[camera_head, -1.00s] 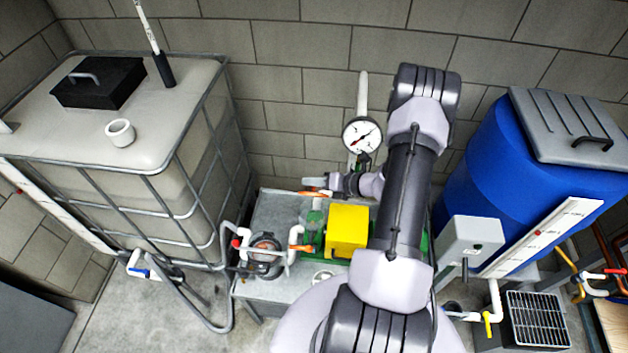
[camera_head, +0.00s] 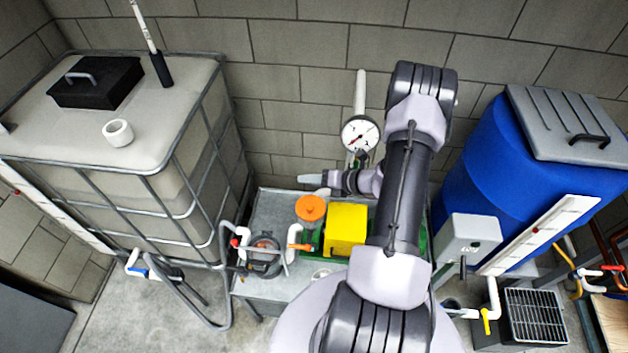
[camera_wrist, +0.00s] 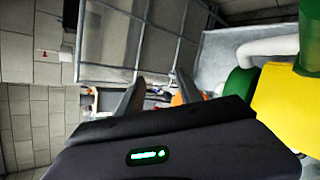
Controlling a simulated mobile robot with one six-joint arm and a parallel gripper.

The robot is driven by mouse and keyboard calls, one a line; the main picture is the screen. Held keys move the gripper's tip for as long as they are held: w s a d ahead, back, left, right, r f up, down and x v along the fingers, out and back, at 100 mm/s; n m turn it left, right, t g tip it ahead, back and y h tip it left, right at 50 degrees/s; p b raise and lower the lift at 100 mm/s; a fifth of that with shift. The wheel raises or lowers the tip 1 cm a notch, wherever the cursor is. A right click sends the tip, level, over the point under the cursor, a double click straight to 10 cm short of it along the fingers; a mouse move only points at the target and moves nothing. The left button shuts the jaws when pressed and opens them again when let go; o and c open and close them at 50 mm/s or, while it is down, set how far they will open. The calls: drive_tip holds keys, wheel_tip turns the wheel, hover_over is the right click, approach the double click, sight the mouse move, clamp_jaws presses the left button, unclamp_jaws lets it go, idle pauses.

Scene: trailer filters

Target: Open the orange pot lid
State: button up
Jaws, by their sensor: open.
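The orange lid (camera_head: 311,208) is a round disc with its flat face turned to the head camera, just below my gripper (camera_head: 313,179). It appears apart from the fingers; I cannot tell whether it is resting on the bench or in the air. The pot (camera_head: 265,257) is uncovered, with its dark reddish inside showing, left of the yellow block. In the wrist view my gripper (camera_wrist: 158,90) has its two dark fingers spread, and part of something orange (camera_wrist: 189,97), likely the lid, shows by the right finger.
A pressure gauge (camera_head: 360,134) stands behind. A caged white tank (camera_head: 150,120) is at left, a blue barrel (camera_head: 520,170) at right.

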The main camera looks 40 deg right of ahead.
drive_tip(key=p+v, duration=0.1)
drive_tip(key=v, duration=1.6)
drive_tip(key=shift+s, duration=0.25)
drive_tip(key=shift+w+r, duration=0.1)
